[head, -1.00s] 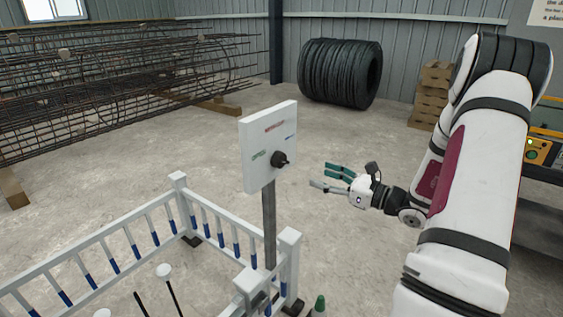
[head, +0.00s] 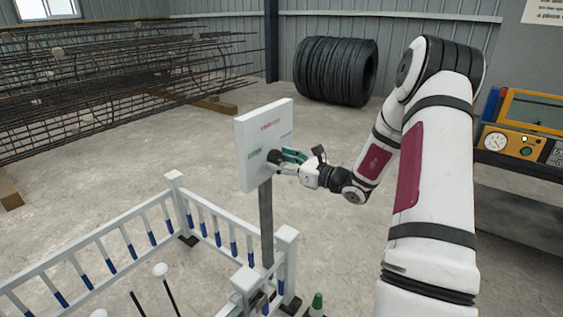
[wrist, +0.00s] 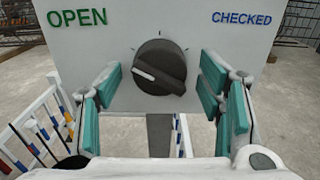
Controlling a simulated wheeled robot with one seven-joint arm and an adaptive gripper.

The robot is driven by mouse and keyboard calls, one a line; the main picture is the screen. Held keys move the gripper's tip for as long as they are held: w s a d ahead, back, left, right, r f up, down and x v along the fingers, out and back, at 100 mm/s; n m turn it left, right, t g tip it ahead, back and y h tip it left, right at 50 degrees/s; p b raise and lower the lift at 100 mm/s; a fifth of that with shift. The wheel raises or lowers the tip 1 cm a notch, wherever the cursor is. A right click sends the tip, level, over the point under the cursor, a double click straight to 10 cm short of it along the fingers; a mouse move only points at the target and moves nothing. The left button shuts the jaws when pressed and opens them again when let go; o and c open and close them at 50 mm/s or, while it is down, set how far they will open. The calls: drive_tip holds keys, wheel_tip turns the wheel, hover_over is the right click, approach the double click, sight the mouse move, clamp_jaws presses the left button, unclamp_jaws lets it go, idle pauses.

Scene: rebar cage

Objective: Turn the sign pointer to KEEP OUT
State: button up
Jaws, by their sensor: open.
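The sign board (head: 250,170) is a white panel on a grey post (head: 266,225). Its pointer is a round black knob (wrist: 160,67) with a white mark toward the left, on the side of the green OPEN label (wrist: 77,18). A blue CHECKED label (wrist: 241,18) is at the right. A red label (head: 271,124) shows at the board's top in the head view, too small to read; it is out of the wrist view. My gripper (head: 286,161) is open at the board, its green-padded fingers on either side of the knob, with gaps showing in the wrist view.
A white and blue railing (head: 130,235) stands below and left of the board, with a corner post (head: 287,255) beside the sign post. A green-topped cone (head: 317,303) is near it. A machine (head: 522,125) stands at right. Rebar cages (head: 100,80) lie behind.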

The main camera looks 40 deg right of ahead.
drive_tip(key=c, duration=1.2)
drive_tip(key=shift+o, duration=0.2)
drive_tip(key=shift+m+p, duration=0.3)
drive_tip(key=shift+m, duration=0.1)
drive_tip(key=m+p, duration=0.3)
drive_tip(key=m, duration=0.1)
drive_tip(key=shift+s+m, duration=0.1)
drive_tip(key=shift+m, duration=0.3)
drive_tip(key=m+p, duration=0.3)
drive_tip(key=m, duration=0.3)
drive_tip(key=o, duration=1.2)
drive_tip(key=shift+a, duration=0.1)
drive_tip(key=shift+c, duration=0.2)
